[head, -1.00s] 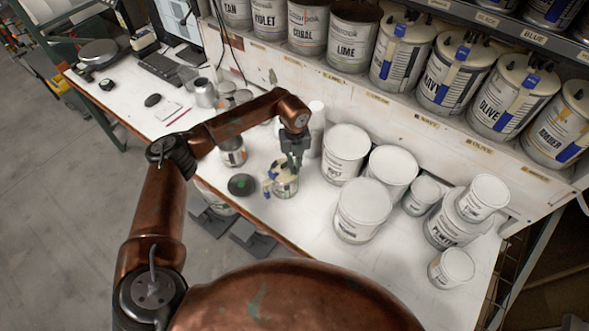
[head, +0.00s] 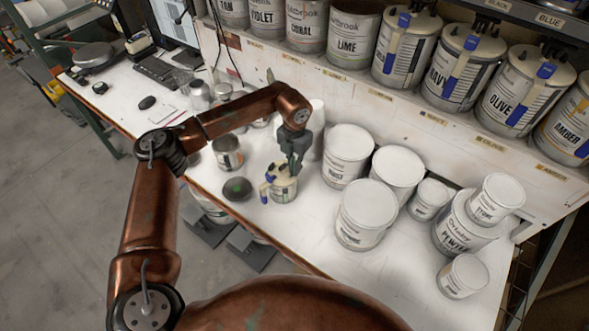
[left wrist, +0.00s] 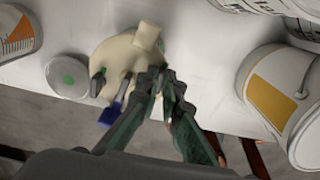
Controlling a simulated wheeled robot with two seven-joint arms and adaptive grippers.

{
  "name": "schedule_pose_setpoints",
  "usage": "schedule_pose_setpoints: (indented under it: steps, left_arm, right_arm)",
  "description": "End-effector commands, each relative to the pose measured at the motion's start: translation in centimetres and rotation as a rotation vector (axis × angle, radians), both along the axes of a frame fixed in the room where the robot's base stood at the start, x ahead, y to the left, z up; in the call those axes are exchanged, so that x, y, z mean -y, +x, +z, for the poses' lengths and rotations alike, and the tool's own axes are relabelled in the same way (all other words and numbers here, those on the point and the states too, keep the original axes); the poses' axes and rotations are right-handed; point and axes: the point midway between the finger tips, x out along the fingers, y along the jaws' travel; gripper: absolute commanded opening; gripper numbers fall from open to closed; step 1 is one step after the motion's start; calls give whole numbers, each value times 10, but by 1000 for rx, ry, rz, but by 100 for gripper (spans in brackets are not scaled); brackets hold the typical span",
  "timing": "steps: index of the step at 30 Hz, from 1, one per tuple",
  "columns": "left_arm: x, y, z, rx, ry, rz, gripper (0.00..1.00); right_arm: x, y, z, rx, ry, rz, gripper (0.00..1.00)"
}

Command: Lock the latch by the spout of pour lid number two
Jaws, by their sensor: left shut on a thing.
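A small can (head: 286,194) stands near the front edge of the bench, with a cream pour lid (head: 278,180) on top. The lid shows large in the left wrist view (left wrist: 118,58), with dark clips and a blue-tipped part (left wrist: 110,113) at its near side. The blue part also shows on the left of the can in the head view (head: 265,188). My left gripper (head: 291,168) comes down from above onto the lid. Its fingers (left wrist: 163,78) are shut at the lid's right side; which part they hold is hidden. My right gripper is not in view.
White-lidded buckets (head: 365,212) crowd the right side. A shelf of labelled cans runs along the back. The bench edge is close in front.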

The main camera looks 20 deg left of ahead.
Motion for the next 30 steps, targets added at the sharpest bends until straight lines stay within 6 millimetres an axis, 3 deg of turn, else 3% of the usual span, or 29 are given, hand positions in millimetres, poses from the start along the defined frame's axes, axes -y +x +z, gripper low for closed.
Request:
schedule_pose_setpoints:
  steps: [22, 23, 30]
  left_arm:
    - [1, 0, 0, 0, 0, -85, 0]
    - [1, 0, 0, 0, 0, -85, 8]
    - [1, 0, 0, 0, 0, -84, 24]
  right_arm:
    - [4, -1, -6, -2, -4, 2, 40]
    - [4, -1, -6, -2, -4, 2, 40]
    - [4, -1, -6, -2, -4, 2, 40]
